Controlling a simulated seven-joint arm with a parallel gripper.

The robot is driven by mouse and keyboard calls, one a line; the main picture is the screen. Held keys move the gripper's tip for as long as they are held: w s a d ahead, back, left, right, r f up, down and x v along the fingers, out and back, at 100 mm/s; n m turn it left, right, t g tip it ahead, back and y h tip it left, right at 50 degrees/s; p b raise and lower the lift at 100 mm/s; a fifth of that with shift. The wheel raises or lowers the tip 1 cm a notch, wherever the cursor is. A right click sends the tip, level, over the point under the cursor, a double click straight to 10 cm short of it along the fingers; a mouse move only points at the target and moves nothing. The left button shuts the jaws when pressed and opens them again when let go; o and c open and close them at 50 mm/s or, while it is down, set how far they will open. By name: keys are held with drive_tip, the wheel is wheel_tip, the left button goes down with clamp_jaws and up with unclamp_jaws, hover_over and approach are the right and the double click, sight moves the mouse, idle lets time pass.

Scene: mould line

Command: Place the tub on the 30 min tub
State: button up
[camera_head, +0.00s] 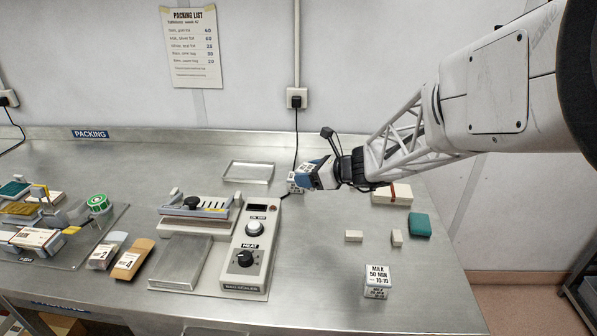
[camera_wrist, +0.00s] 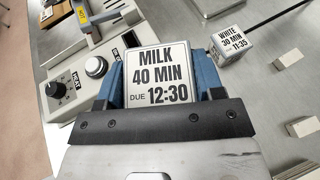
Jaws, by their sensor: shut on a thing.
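My gripper (camera_wrist: 160,78) is shut on a white tub (camera_wrist: 157,72) labelled MILK 40 MIN, due 12:30, held between the blue fingers. The 30 min tub (camera_wrist: 232,43), labelled WHITE 30 MIN, due 11:35, stands on the bench, apart from and to the right of the held tub in the wrist view. In the head view my gripper (camera_head: 318,174) is close to the 30 min tub (camera_head: 295,184), which is partly covered; the held tub is mostly hidden by the fingers there.
A third tub (camera_head: 377,283), MILK 50 MIN, stands at the front right. A heat sealer (camera_head: 243,258) is left of the gripper, with a clear tray (camera_head: 247,172) behind it. Small white blocks (camera_head: 354,236), a teal block (camera_head: 419,225) and a banded box (camera_head: 392,194) are at right.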

drive_tip(key=shift+f, duration=1.3)
drive_tip(key=w+a, duration=0.1)
drive_tip(key=w, duration=0.3)
drive_tip(key=w+a+f, duration=0.1)
drive_tip(key=w+a, duration=0.1)
drive_tip(key=w, duration=0.3)
drive_tip(key=w+a, duration=0.1)
drive_tip(key=w, duration=0.4)
drive_tip(key=shift+w+a+f, duration=0.2)
drive_tip(key=shift+w+a, duration=0.05)
drive_tip(key=shift+w+a+f, duration=0.1)
drive_tip(key=shift+w+a, duration=0.05)
drive_tip(key=shift+w, duration=0.3)
drive_tip(key=shift+f, duration=1.7)
drive_tip(key=shift+f, duration=0.1)
drive_tip(key=o, duration=1)
